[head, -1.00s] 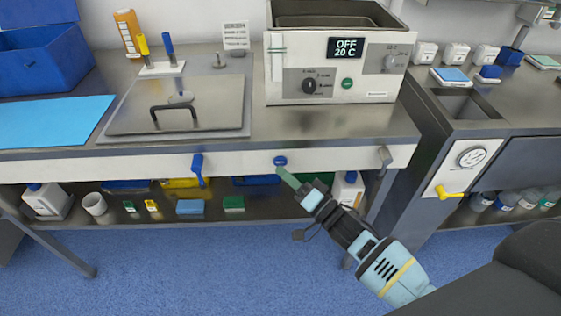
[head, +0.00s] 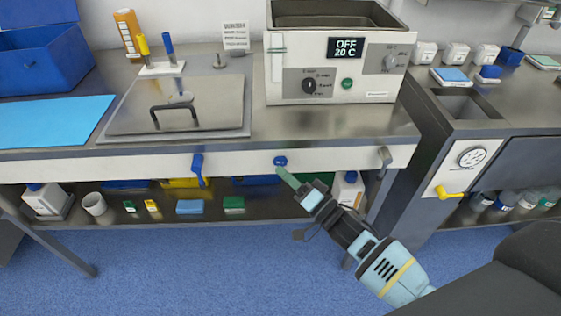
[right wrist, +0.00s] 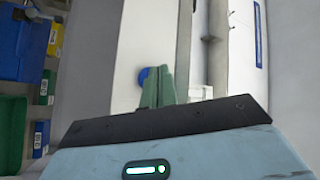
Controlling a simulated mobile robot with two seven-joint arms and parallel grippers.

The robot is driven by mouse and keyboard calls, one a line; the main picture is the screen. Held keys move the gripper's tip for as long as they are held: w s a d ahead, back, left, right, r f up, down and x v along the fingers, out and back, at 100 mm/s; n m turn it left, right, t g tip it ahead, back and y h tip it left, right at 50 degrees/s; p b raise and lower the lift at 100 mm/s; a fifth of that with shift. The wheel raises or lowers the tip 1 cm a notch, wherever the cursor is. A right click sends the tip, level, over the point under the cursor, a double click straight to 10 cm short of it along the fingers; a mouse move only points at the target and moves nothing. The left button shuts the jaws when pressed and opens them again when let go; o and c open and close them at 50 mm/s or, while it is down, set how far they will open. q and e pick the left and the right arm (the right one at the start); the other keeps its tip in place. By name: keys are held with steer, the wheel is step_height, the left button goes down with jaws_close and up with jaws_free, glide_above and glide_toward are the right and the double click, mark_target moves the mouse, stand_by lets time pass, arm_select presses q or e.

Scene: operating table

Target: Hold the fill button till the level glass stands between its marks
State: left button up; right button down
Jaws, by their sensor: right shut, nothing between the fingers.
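The blue fill button (head: 280,161) is a round knob on the white front rail below the worktop. My right gripper (head: 284,173) reaches up to it from the lower right, with its green fingers shut and empty. The fingertips are at the button's lower edge; I cannot tell whether they press it. In the right wrist view the fingers (right wrist: 158,88) partly cover the blue button (right wrist: 143,77). The level glass (head: 277,65) seems to be the narrow upright strip at the left of the white bath's front; its level and marks are too small to read. My left gripper is out of view.
The white bath (head: 370,80) shows "OFF 20 C" on its display (head: 345,48). A blue lever (head: 198,170) hangs left of the button and a grey tap (head: 384,158) is to its right. A lower shelf holds small boxes and bottles. The floor in front is clear.

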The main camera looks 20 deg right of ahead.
steer(key=shift+w, duration=0.2)
steer(key=shift+w+d, duration=0.1)
steer(key=shift+w, duration=0.15)
steer(key=shift+w+d, duration=0.15)
steer(key=shift+w, duration=0.2)
stand_by(7.2)
